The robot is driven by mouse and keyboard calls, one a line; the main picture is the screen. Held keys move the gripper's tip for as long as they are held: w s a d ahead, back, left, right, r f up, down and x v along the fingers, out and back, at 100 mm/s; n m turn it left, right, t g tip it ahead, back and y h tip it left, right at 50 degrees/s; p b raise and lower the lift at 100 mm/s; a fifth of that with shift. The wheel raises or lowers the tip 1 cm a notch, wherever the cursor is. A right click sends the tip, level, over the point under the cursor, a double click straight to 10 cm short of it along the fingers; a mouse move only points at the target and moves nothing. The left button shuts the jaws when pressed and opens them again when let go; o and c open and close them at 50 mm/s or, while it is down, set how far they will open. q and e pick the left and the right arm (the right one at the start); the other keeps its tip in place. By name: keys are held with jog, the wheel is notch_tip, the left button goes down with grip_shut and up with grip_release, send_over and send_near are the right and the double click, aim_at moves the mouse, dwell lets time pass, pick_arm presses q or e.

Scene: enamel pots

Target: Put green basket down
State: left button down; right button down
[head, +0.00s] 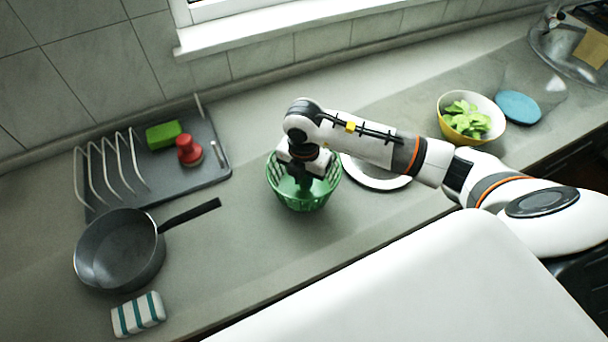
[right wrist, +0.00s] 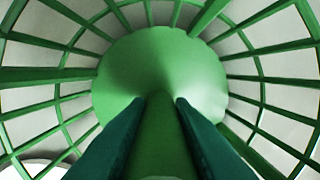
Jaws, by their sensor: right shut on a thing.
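The green basket (head: 301,205) is round with slatted, openwork sides and is upright at the middle of the grey counter (head: 250,255). My right gripper (head: 304,182) reaches down into it from above. In the right wrist view, the basket's solid round floor (right wrist: 160,55) and ribbed wall surround the view. There my right gripper (right wrist: 160,100) has its two dark fingers on either side of a green central post, shut on it. I cannot tell whether the basket's underside touches the counter. My left gripper is not in view.
A white plate (head: 393,184) lies just right of the basket, partly under my arm. A dish rack (head: 205,180), a dark pan (head: 120,250) and a striped sponge (head: 138,314) are at left. A bowl of green leaves (head: 490,110) is at right. Counter in front is clear.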

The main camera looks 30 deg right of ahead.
jog(key=shift+f, duration=0.1)
jog(key=c, duration=1.3)
grip_release()
jog(key=shift+o, duration=0.2)
jog(key=shift+r, duration=0.3)
notch_tip(320, 180, up, 12)
jog(key=shift+f+b, duration=0.15)
jog(key=shift+b, duration=1.05)
